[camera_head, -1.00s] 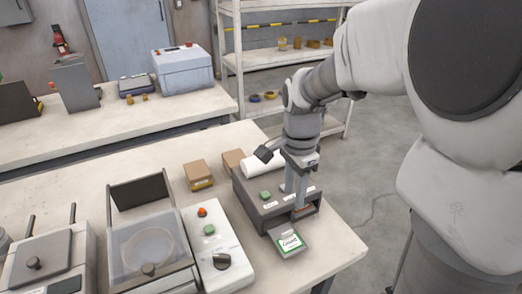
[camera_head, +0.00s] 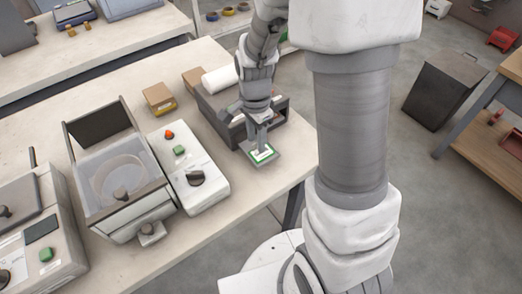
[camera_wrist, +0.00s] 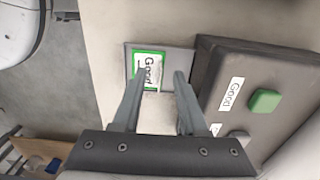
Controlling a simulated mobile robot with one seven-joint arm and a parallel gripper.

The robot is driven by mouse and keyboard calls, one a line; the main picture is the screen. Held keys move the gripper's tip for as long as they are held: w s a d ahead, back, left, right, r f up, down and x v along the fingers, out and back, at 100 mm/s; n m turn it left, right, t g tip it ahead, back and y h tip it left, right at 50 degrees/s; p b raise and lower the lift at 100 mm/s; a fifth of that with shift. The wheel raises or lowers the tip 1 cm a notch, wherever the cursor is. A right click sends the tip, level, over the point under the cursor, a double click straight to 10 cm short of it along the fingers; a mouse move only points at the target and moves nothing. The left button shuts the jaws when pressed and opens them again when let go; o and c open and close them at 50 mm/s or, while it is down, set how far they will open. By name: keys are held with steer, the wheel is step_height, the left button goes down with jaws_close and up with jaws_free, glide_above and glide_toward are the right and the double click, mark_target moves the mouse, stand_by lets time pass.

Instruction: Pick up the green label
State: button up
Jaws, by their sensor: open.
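The green label (camera_head: 262,152) is a white card with a green border, lying on a small grey plate at the front of a dark label printer (camera_head: 218,122). In the wrist view the label (camera_wrist: 148,66) reads "Good" and lies on the grey plate (camera_wrist: 178,60) beyond my fingertips. My gripper (camera_head: 262,148) is just above the label in the head view, pointing down. In the wrist view my gripper (camera_wrist: 160,78) is open, with the label between and past the left fingertip, which overlaps its edge. Nothing is held. Whether the fingers touch the label cannot be told.
The printer's green button (camera_wrist: 264,101) is close right of my gripper in the wrist view. A white control box (camera_head: 187,165) with buttons and a knob stands left of the printer. Small brown boxes (camera_head: 159,98) stand behind. The table edge is close to the label.

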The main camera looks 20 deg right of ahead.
steer(key=shift+f, duration=0.15)
jaws_close()
stand_by(1.4)
